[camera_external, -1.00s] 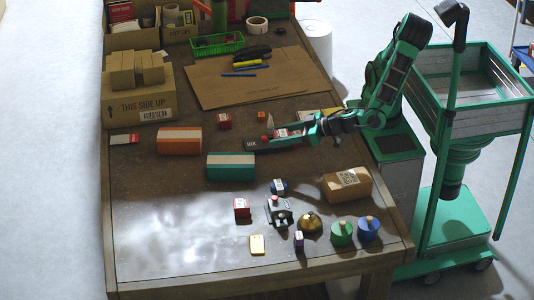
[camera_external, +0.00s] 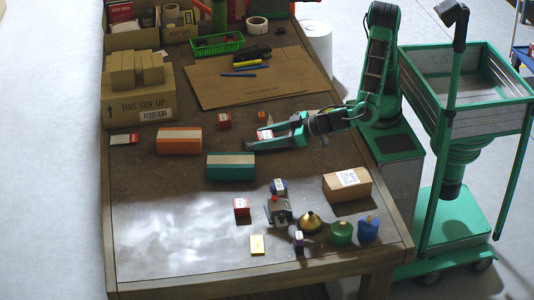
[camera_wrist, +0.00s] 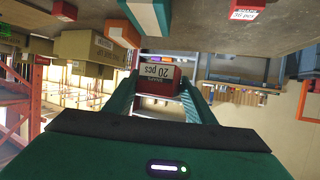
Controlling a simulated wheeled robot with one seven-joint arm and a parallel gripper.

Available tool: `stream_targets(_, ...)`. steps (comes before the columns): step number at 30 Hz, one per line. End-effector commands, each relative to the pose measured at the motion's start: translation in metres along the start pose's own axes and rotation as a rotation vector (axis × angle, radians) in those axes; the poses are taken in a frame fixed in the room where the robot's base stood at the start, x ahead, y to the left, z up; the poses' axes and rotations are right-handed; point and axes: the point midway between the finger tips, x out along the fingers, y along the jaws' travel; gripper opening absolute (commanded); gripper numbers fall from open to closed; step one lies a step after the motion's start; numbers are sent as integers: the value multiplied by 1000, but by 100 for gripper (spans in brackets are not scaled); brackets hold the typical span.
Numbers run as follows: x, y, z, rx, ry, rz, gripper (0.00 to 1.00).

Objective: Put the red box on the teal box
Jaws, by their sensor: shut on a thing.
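My gripper (camera_external: 264,141) is shut on a small red box (camera_external: 265,134) with a white label. In the wrist view the red box (camera_wrist: 158,76) sits between the fingertips, its "20 pcs" label upside down. The teal box (camera_external: 231,172), with a pale band on top, rests on the table to the lower left of my gripper. The teal box (camera_wrist: 150,14) also shows partly at the top of the wrist view. The held box is beside the teal box in the picture, apart from it; its exact height is hard to tell.
An orange box (camera_external: 179,146) stands left of the teal box. Other small red boxes (camera_external: 224,121) (camera_external: 241,206) stand behind and in front. A cardboard box (camera_external: 347,185), a gold bell-like item (camera_external: 310,223) and several small items occupy the front right. The table's front left is clear.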

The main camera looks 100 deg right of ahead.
Motion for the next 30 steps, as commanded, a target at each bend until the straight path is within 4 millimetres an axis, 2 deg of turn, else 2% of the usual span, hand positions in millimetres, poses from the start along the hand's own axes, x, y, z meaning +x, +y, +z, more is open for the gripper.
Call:
stream_targets(15,100,43,20,-1,0,4,26)
stream_targets(18,112,47,22,-1,-1,3,26)
stream_targets(23,119,50,24,-1,0,0,25)
stream_targets(30,130,50,50,-4,0,1,25)
